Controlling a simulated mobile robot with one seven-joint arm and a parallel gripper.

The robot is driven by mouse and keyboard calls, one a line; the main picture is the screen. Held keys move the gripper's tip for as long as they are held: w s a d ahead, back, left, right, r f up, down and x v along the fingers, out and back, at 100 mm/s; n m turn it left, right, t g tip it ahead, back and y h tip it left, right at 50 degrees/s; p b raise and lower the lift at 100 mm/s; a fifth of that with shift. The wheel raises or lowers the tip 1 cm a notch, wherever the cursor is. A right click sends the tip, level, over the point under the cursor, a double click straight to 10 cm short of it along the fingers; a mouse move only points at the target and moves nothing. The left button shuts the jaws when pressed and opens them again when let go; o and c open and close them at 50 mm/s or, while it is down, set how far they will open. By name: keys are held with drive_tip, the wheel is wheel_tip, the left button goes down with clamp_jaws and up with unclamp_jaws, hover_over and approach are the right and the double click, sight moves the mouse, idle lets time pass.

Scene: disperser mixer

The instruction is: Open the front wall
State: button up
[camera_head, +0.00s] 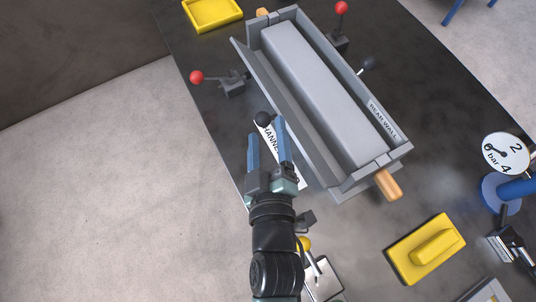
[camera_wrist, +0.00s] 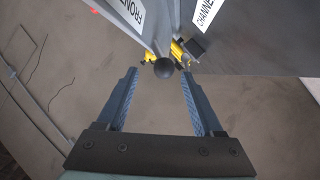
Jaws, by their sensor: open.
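The front wall (camera_head: 285,110) is the long grey plate on the left side of the grey channel. It leans outward, with a gap between it and the long block (camera_head: 320,90). Its label shows in part in the wrist view (camera_wrist: 130,12). A black ball knob (camera_head: 263,119) sits on the front wall's outer side, and it also shows in the wrist view (camera_wrist: 163,68). My gripper (camera_head: 265,130) is open, its blue fingers on either side of the knob in the wrist view (camera_wrist: 160,78). Whether a finger touches the knob I cannot tell.
The rear wall (camera_head: 382,120) stands upright on the right. A red-knobbed clamp (camera_head: 230,84) is left of the channel, and a yellow-knobbed lever (camera_head: 304,244) is near my arm. A yellow block (camera_head: 405,262) and pressure gauge (camera_head: 505,153) are right. The dark table's left edge is close.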

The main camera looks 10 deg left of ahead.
drive_tip(key=shift+v, duration=2.4)
